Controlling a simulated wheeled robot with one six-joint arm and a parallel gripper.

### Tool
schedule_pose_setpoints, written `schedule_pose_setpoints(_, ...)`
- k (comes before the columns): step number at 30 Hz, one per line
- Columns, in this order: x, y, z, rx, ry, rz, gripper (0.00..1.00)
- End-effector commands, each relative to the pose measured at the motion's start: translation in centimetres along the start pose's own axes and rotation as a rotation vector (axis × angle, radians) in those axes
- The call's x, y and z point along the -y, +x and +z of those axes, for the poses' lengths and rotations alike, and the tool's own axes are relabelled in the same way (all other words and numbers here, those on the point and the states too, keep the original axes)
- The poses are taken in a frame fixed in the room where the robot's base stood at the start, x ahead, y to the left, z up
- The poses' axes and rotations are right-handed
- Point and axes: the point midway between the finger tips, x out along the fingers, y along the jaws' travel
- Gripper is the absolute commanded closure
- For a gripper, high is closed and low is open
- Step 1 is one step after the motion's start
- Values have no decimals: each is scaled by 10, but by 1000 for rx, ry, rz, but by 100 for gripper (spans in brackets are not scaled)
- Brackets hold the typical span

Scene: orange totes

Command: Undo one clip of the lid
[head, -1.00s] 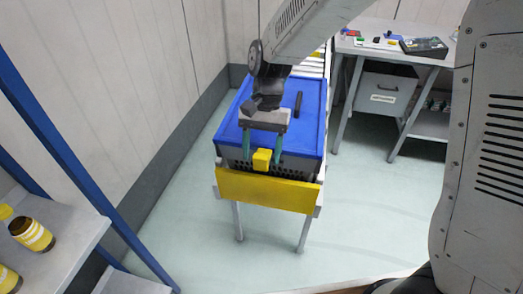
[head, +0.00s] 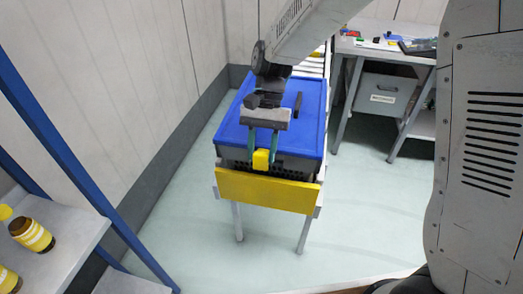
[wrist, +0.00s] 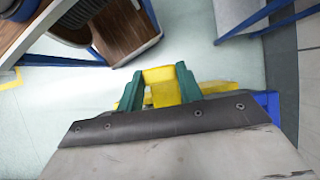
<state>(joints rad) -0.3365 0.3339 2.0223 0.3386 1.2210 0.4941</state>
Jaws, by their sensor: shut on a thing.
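A dark grey tote (head: 295,166) with a blue lid (head: 309,130) stands on a narrow stand. A yellow clip (head: 261,160) sits at the middle of the lid's near edge. It also shows in the wrist view (wrist: 163,93). My gripper (head: 262,158) is above the near edge with its green fingers pointing down, one on each side of the clip. In the wrist view, my gripper (wrist: 159,72) is shut on the clip, with the fingers against its two sides. My gripper hides part of the lid. The far edge of the lid is partly hidden by my arm.
A yellow plate (head: 265,190) spans the front of the stand below the clip. A black bar-like piece (head: 298,104) lies on the lid's right part. A blue-framed shelf with bottles (head: 31,235) is at left. A desk (head: 375,50) stands at back right. The floor around the stand is clear.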

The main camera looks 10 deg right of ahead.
Motion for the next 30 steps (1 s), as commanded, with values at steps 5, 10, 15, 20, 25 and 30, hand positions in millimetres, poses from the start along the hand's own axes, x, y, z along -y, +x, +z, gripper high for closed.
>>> schedule_pose_setpoints(5,0,-6,-4,129,2,0,87)
schedule_pose_setpoints(10,0,-11,-8,247,1,-1,87)
schedule_pose_setpoints(15,0,-15,-10,342,1,0,87)
schedule_pose_setpoints(20,0,-17,-12,401,0,-1,87)
schedule_pose_setpoints(25,0,-18,-12,431,0,0,87)
schedule_pose_setpoints(30,0,-18,-12,437,0,0,87)
